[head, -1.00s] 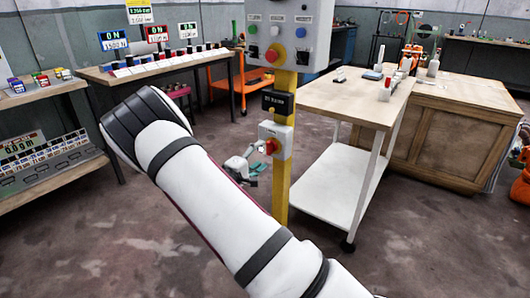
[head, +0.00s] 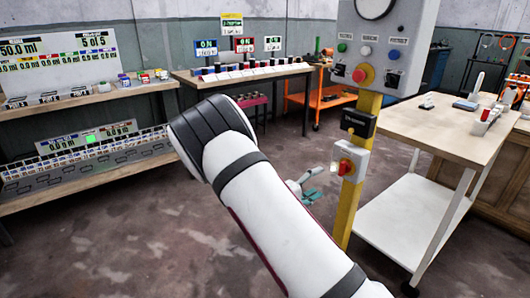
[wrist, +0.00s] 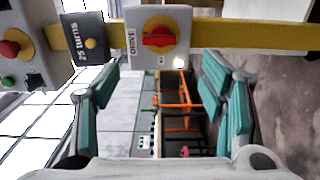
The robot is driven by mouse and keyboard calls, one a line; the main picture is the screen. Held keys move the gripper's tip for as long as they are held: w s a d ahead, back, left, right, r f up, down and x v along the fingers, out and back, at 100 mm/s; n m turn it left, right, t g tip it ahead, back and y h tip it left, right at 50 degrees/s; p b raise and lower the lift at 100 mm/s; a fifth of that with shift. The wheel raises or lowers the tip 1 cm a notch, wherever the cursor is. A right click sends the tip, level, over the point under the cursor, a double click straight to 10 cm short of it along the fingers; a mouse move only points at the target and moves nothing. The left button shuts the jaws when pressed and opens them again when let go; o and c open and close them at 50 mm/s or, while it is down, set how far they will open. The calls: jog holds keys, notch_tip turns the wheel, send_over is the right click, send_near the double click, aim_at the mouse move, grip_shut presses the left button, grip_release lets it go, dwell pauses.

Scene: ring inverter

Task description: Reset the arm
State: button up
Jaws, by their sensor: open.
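My gripper (head: 308,188) shows in the head view just left of the yellow post (head: 349,206), partly hidden behind my white forearm. In the wrist view my gripper (wrist: 160,78) is open, with teal-padded fingers wide apart and nothing between them. A white switch box with a red knob (head: 346,165) is on the post. The wrist view shows the red knob (wrist: 158,38) on a yellow disc beside the label "DRIVE", above the gap between the fingers. The fingers look apart from the knob.
A black counter plate (wrist: 86,44) reading "25 turns" and a grey button panel (head: 378,45) are on the same post. A white-shelved bench (head: 420,215) stands close on the right. Shelves (head: 90,105) line the left. The floor between is clear.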

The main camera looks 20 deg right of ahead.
jog(key=shift+r, duration=0.1)
jog(key=s+r+m+g+y, duration=0.3)
jog(key=s+r+g, duration=0.25)
jog(key=s, duration=0.55)
jog(key=s+r+m+g+y, duration=0.35)
jog(key=s+r, duration=0.35)
jog(key=s, duration=0.3)
jog(key=s+a+r+n+t+y, duration=0.15)
jog(key=s+a+y, duration=0.35)
jog(key=s+a, duration=0.5)
jog(key=s+a+r+n+t+y, duration=0.15)
jog(key=s+a+y, duration=0.45)
jog(key=s, duration=0.8)
notch_tip(320, 180, up, 26)
jog(key=t+p, duration=0.4)
jog(key=p, duration=1.9)
jog(key=shift+w+f, duration=0.15)
jog(key=shift+w, duration=0.05)
jog(key=shift+h, duration=0.25)
